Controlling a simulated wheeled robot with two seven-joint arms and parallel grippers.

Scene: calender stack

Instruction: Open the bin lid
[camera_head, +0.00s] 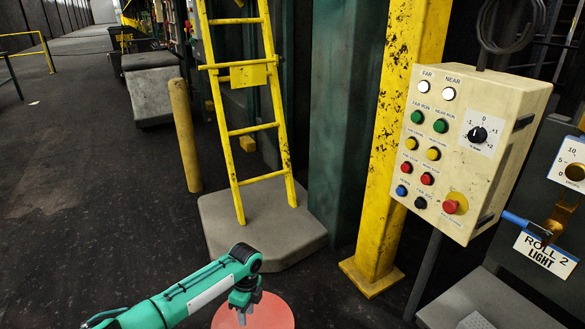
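A round, flat, salmon-red top (275,312) shows at the bottom edge, cut off by the frame; it looks like a bin lid, but the body below it is out of view. My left arm is green and comes in from the lower left. My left gripper (242,312) points down over the left part of the red top and hides some of it. Whether its fingertips touch the top, and how far apart they are, I cannot tell. My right gripper is out of view.
A cream control box (462,150) with several buttons stands at the right beside a yellow column (385,200). A yellow ladder (247,120) stands on a grey plinth (285,245) behind my gripper. A yellow post (184,135) stands further left.

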